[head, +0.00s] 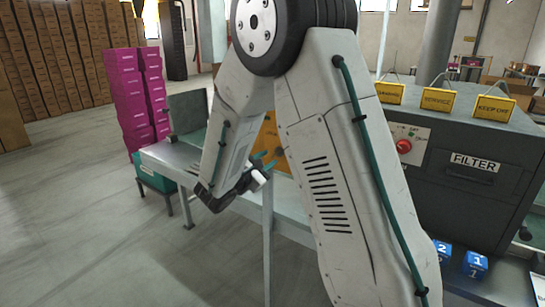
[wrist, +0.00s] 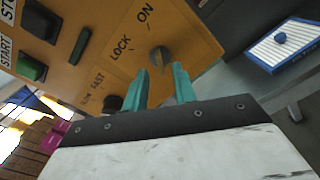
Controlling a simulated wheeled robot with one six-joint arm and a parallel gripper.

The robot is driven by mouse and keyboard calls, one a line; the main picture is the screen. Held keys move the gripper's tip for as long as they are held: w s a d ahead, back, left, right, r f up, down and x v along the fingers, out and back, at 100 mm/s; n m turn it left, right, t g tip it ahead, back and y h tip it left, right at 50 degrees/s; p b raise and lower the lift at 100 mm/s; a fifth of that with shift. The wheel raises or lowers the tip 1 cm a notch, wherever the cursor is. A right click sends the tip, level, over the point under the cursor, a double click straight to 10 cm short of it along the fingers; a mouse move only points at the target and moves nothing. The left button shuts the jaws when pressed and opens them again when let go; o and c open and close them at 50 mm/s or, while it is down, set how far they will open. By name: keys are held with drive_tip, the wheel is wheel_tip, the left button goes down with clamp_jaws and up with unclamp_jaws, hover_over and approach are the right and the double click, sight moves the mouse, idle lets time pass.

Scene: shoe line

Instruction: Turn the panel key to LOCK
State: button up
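The orange control panel (wrist: 90,45) fills the upper left of the wrist view, and part of it (head: 268,138) shows behind my arm in the head view. The panel key (wrist: 158,56) is a grey round metal piece beside the printed words LOCK and ON. Its exact turn angle is hard to read. My gripper (wrist: 161,70) is open, with its two teal fingers apart and the key just ahead of the gap between them. I cannot tell whether a fingertip touches it. In the head view my gripper (head: 264,167) is at the panel, and the key is hidden.
On the panel are a dark SLOW/FAST knob (wrist: 112,103), a green switch (wrist: 81,45) and a green button (wrist: 32,68). A blue-rimmed white tray (wrist: 290,47) lies right of the panel. A grey FILTER cabinet (head: 455,185) stands right; magenta boxes (head: 132,95) are stacked left.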

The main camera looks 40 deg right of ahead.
sight(276, 153)
drive_tip(key=x, duration=0.3)
drive_tip(key=shift+w+d, duration=0.1)
drive_tip(key=shift+d, duration=0.15)
drive_tip(key=shift+c, duration=0.4)
clamp_jaws()
drive_tip(key=shift+n, duration=0.4)
drive_tip(key=n, duration=1.3)
